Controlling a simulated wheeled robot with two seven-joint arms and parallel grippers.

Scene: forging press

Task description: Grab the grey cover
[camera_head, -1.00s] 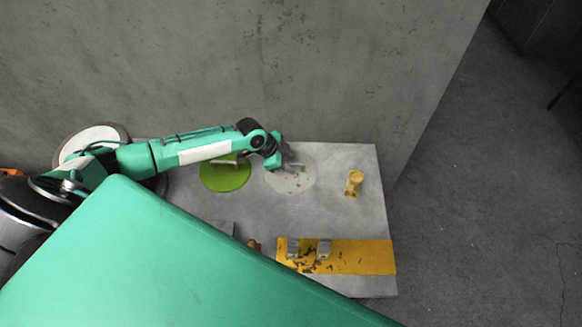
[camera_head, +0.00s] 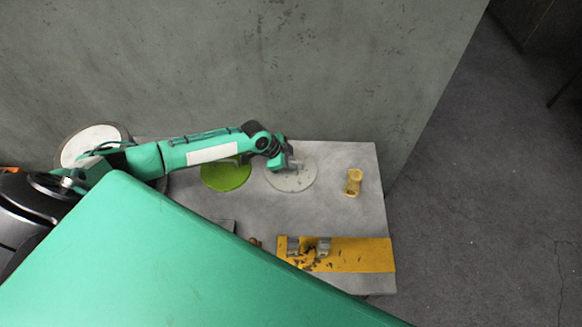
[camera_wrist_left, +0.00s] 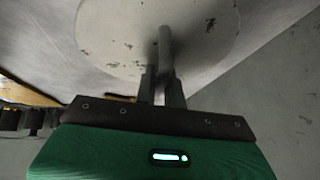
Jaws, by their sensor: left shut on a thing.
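The grey cover (camera_head: 291,180) is a round, scuffed disc with a bar handle on the grey table. It also shows in the left wrist view (camera_wrist_left: 120,35). My left gripper (camera_head: 290,164) is over the cover and shut on its handle. In the left wrist view the two fingers (camera_wrist_left: 162,85) close around the handle bar (camera_wrist_left: 165,48), which rises from the middle of the disc. I cannot tell whether the cover rests on the table or is slightly raised. My right gripper is not seen.
A green round cover (camera_head: 226,176) lies left of the grey one, partly under my left arm. A yellow cylindrical part (camera_head: 353,182) stands to the right. A yellow plate (camera_head: 360,255) with grey blocks is at the front. A concrete wall (camera_head: 300,70) stands behind the table (camera_head: 330,215).

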